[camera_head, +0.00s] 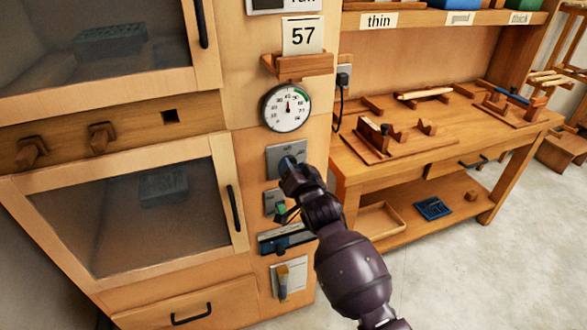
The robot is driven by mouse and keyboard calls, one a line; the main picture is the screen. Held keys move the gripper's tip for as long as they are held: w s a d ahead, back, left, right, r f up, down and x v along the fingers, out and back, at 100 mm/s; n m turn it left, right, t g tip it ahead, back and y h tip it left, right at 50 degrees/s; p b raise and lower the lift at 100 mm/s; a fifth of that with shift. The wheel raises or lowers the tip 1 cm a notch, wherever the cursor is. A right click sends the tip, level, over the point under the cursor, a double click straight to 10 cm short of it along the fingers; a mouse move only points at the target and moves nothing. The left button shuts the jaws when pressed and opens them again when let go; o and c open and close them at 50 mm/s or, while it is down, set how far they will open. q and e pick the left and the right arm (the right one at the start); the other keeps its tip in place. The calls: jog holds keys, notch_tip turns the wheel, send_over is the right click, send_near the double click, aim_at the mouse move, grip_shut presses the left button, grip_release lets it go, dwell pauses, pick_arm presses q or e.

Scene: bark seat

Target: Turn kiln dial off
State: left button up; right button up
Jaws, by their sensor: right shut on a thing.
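The wooden kiln cabinet (218,160) fills the left and middle, with two glass doors. On its right-hand panel is a grey metal plate (276,160) carrying the kiln dial (287,161), of which only a small bluish part shows. My right gripper (289,166) is at this plate, shut on the dial. Its fingers hide most of the dial, so its setting cannot be read. My left gripper is not in view.
Above the plate are a round gauge (286,107) and a "57" card (303,36) on a small ledge (300,65). Below are a green switch (281,209) and a dark slotted strip (285,240). A workbench (400,165) stands to the right, with clear floor before it.

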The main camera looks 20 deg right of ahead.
pick_arm(q)
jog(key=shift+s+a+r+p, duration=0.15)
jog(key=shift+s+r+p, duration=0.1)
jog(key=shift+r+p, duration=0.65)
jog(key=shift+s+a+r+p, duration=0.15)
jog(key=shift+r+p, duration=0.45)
jog(key=shift+p, duration=0.6)
pick_arm(e)
jog(key=shift+a+f+n, duration=0.1)
jog(key=shift+a+n, duration=0.05)
jog(key=shift+n, duration=5.8)
jog(key=shift+a+n, duration=0.1)
jog(key=shift+n, duration=5.85)
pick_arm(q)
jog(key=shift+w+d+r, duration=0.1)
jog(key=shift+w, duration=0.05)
